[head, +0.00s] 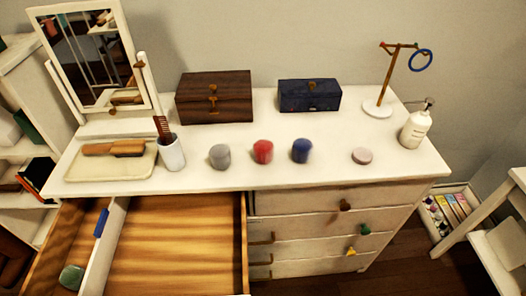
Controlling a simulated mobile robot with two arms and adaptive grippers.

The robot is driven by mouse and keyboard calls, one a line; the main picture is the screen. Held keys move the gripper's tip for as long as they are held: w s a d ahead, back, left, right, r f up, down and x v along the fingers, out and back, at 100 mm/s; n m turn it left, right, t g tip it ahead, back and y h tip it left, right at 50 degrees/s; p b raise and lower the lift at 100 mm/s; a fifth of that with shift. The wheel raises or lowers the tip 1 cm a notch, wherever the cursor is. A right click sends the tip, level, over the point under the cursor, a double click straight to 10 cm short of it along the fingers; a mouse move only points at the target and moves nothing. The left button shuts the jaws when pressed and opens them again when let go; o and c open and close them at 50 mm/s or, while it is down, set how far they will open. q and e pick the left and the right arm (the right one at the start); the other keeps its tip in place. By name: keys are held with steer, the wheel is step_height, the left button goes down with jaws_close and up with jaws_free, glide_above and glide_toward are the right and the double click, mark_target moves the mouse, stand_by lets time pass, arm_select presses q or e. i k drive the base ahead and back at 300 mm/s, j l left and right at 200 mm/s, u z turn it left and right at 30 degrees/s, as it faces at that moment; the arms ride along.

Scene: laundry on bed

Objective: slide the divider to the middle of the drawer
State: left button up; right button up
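The open drawer (180,245) juts out at the lower left of the head view, its wooden floor mostly bare. The white divider (105,250) stands in it well left of the middle, running front to back. A blue piece (101,222) shows against the divider's left face; I cannot tell whether it is attached. The left compartment is narrow and holds a rounded green object (71,277). The wide right compartment looks empty in the part I see. The drawer's front end is cut off by the picture's lower edge. Neither of my grippers is in view.
On the white dresser top (310,175) stand a mirror (95,55), a tray with a brush (100,165), a cup with a comb (172,153), two boxes, small round items, a ring stand (377,108) and a pump bottle (415,128). Closed drawers (310,230) are right of the open one.

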mark_target(107, 229)
steer(key=u, duration=1.25)
